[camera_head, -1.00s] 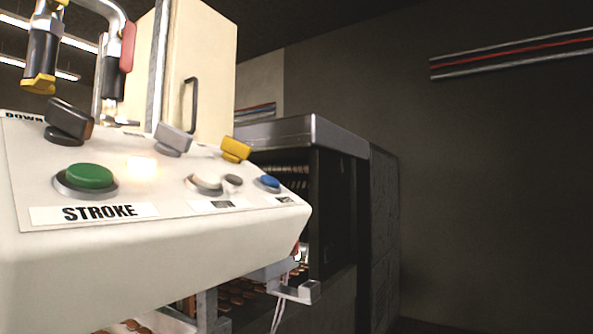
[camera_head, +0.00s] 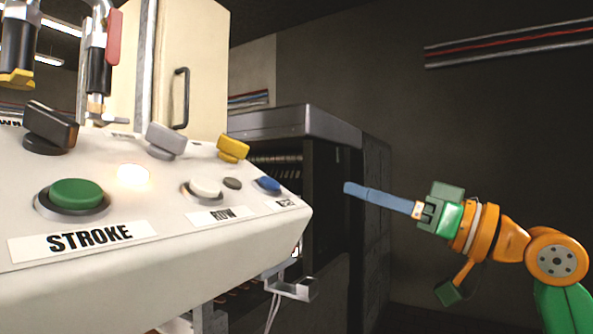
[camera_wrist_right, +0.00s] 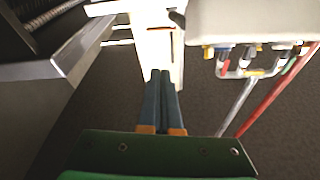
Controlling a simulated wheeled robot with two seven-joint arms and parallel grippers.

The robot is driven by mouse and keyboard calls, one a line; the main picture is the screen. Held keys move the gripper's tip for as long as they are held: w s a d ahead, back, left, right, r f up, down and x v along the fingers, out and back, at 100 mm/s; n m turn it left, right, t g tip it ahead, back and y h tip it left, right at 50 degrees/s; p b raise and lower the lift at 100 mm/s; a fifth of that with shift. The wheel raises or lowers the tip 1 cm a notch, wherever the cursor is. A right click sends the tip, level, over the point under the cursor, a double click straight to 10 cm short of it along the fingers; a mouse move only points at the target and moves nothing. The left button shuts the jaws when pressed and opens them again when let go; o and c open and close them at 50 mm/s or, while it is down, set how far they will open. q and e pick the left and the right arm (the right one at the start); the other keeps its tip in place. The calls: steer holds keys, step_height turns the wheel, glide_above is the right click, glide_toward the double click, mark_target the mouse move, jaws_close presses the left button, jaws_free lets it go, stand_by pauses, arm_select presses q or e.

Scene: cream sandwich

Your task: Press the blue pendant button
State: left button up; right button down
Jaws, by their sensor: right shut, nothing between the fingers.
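The blue button (camera_head: 268,185) sits at the right end of the sloped white control panel (camera_head: 130,262). My right gripper (camera_head: 348,188) is to the right of the panel, apart from the blue button, with its blue fingers pointing left towards it. The fingers are together and empty. They also show in the right wrist view (camera_wrist_right: 160,74), side by side and pointing away from the camera. The blue button cannot be made out in the right wrist view. My left gripper is not in view.
The panel also carries a green button (camera_head: 76,193), a white button (camera_head: 205,187) and a yellow knob (camera_head: 233,148). A dark machine housing (camera_head: 330,200) stands behind the panel. A grey bracket (camera_head: 292,288) juts out below. Open space lies right of the panel.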

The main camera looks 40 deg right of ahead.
steer(key=s+a+r+n+y, duration=0.35)
steer(key=s+a, duration=0.25)
steer(key=s, duration=0.3)
step_height(320, 180, up, 2)
steer(key=r+g+p, duration=0.1)
steer(key=p, duration=0.6)
glide_above(295, 209)
steer(key=s, duration=0.1)
steer(key=f, duration=0.1)
steer(key=f+b, duration=0.2)
steer(key=shift+w+f+n+h, duration=0.25)
steer(key=shift+w+h, duration=0.05)
steer(key=shift+h, duration=0.05)
steer(key=shift+w+f, duration=0.25)
steer(key=shift+f, duration=0.05)
steer(key=shift+f+b, duration=0.1)
steer(key=shift+b, duration=0.2)
